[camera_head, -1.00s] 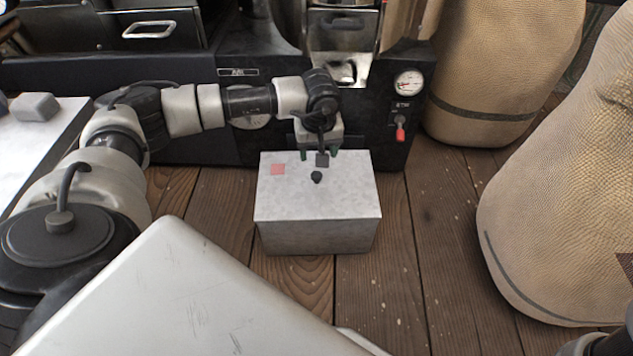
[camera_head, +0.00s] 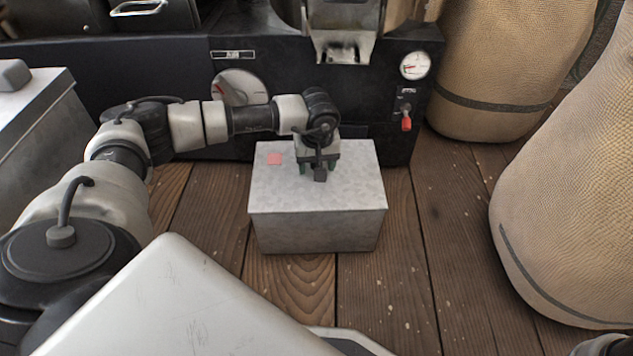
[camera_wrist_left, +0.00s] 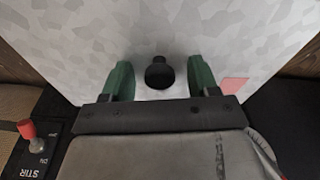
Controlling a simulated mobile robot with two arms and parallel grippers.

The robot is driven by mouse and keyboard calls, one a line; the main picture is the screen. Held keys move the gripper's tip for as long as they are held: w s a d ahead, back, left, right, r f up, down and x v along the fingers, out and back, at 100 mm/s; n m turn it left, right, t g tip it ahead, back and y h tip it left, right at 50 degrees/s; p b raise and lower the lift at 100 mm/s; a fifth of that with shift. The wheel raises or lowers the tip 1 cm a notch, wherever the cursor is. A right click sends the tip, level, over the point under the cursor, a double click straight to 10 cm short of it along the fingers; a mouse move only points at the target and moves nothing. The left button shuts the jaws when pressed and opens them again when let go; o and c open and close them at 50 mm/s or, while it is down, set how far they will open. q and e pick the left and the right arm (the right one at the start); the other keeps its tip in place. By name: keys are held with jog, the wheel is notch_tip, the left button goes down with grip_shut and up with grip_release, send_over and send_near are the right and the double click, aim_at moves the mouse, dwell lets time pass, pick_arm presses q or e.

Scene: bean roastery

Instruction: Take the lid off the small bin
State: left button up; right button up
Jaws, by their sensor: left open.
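The small bin (camera_head: 318,231) is a grey metal box on the plank floor. Its flat lid (camera_head: 350,190) is on it and carries a red square patch. My left gripper (camera_head: 318,172) is over the middle of the lid, pointing down, and hides the knob in the head view. In the left wrist view the black round knob (camera_wrist_left: 159,73) lies between the open green fingers of my left gripper (camera_wrist_left: 158,78), with a gap on both sides. I cannot tell how far the fingertips are above the lid.
The black roaster (camera_head: 385,100) with a gauge and red switch stands right behind the bin. Large tan sacks (camera_head: 570,200) stand at the right. A larger grey bin (camera_head: 40,120) is at the left. Bare planks (camera_head: 400,290) lie in front and to the right.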

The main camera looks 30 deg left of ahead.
pick_arm(q)
jog(key=shift+c, duration=0.2)
jog(key=c, duration=1)
jog(key=shift+c, duration=0.3)
